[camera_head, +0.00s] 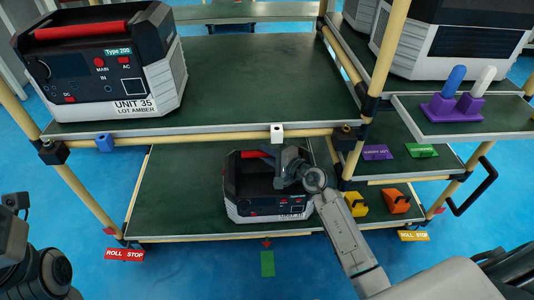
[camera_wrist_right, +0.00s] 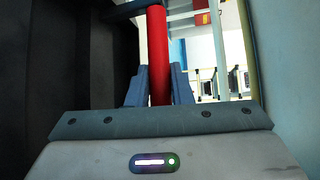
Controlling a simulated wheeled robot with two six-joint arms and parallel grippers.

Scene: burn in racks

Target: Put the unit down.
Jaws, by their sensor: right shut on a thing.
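The unit (camera_head: 262,200), a black and white box with a red handle, is at the lower shelf (camera_head: 180,190) of the rack, near its front edge. I cannot tell whether its base touches the shelf. My right gripper (camera_head: 280,162) reaches in from the front right and is shut on the red handle. The right wrist view shows the handle (camera_wrist_right: 158,55) between the two blue-grey fingers (camera_wrist_right: 159,88). The arm hides the unit's right side and part of its label. My left gripper is not in view; only dark links of my left arm show at lower left.
Unit 35 (camera_head: 112,70) stands on the upper shelf (camera_head: 265,75) at left; the rest of that shelf is clear. Yellow (camera_head: 356,204) and orange (camera_head: 396,201) pieces lie right of the held unit. A rack post (camera_head: 378,60) rises at right. The lower shelf's left part is free.

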